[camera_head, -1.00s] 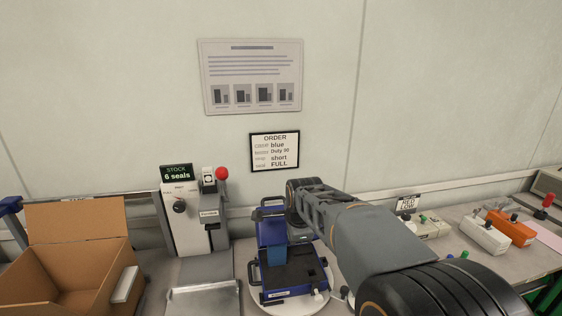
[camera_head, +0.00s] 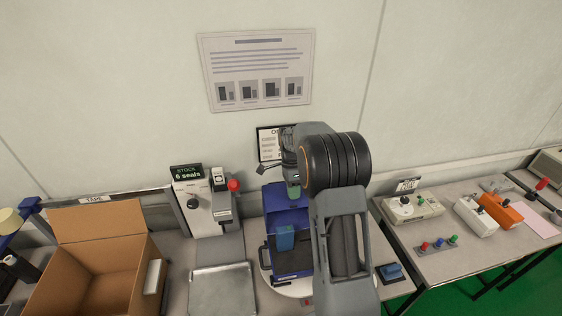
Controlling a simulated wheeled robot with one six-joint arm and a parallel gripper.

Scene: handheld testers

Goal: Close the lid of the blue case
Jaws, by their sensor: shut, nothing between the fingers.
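The blue case (camera_head: 288,273) sits on a round white turntable (camera_head: 302,290), and my arm hides its right side. Its lid (camera_head: 288,200) stands raised at the back, open, with its blue inner face toward me. A lighter blue block (camera_head: 285,237) stands inside the case, over a dark interior. My gripper (camera_head: 293,191) is shut and empty, pointing down at the upper edge of the lid. I cannot tell whether it touches the lid.
A seal press with a red knob (camera_head: 233,185) and a metal tray (camera_head: 222,288) stand left of the case. An open cardboard box (camera_head: 95,275) is further left. Several testers, one orange (camera_head: 500,210), lie on the right bench. An order sign (camera_head: 267,145) hangs behind my arm.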

